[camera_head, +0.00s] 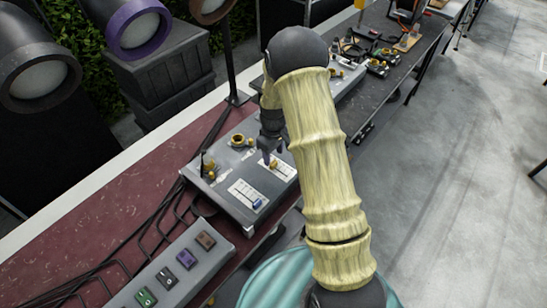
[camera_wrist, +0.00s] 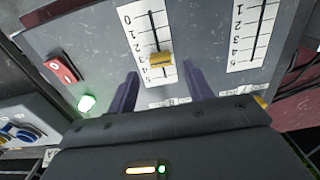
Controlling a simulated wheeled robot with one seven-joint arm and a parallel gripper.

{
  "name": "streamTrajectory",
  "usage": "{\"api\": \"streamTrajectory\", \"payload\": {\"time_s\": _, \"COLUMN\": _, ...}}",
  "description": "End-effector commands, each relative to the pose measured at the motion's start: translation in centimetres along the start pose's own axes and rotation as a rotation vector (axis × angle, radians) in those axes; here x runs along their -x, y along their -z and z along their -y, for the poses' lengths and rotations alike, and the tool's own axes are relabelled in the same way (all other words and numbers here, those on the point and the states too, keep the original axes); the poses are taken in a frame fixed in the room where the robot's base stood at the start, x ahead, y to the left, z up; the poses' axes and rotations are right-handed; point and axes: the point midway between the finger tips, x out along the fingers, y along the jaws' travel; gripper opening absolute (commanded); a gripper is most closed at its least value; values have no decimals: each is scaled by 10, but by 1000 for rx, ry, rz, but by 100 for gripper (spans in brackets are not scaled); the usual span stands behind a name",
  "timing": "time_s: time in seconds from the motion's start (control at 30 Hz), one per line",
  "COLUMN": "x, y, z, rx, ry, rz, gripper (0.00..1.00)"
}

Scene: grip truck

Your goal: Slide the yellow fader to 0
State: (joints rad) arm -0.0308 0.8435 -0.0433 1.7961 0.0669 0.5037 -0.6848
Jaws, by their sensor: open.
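The yellow fader (camera_wrist: 160,59) sits on a white scale plate (camera_wrist: 134,20) numbered from 0 at the top of the wrist view. The fader stands around the 3 mark, in the lower half of its slot. In the head view the yellow fader (camera_head: 274,163) shows small on the grey control box (camera_head: 222,190). My gripper (camera_wrist: 162,75) is open, with one purple finger on each side of the slot line. The fader lies between and just beyond the fingertips, with gaps at both sides. My gripper also shows over the box in the head view (camera_head: 268,156).
A second numbered scale (camera_wrist: 252,35) lies to the right in the wrist view. A red switch (camera_wrist: 60,68) and a lit green button (camera_wrist: 87,103) are at left. In the head view, a blue fader (camera_head: 257,203) and a button box (camera_head: 175,270) are nearby.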

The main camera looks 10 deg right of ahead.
Motion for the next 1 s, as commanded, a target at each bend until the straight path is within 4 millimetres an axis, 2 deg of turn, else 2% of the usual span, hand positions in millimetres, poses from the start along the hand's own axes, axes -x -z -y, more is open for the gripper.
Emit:
{"api": "streamTrajectory", "payload": {"time_s": 0.1, "x": -17, "y": 0, "z": 0, "rx": 0, "ry": 2, "rz": 2, "gripper": 51}}
{"api": "streamTrajectory", "payload": {"time_s": 0.3, "x": -35, "y": 0, "z": 0, "rx": 1, "ry": 1, "rz": 1, "gripper": 51}}
{"api": "streamTrajectory", "payload": {"time_s": 0.6, "x": -37, "y": 0, "z": 0, "rx": 0, "ry": 0, "rz": 0, "gripper": 51}}
{"api": "streamTrajectory", "payload": {"time_s": 0.67, "x": -37, "y": 0, "z": 0, "rx": 0, "ry": 0, "rz": 0, "gripper": 41}}
{"api": "streamTrajectory", "payload": {"time_s": 0.87, "x": -37, "y": 0, "z": 0, "rx": 0, "ry": 0, "rz": 0, "gripper": 2}}
{"api": "streamTrajectory", "payload": {"time_s": 1.0, "x": -37, "y": 0, "z": 0, "rx": 0, "ry": 0, "rz": -1, "gripper": 0}}
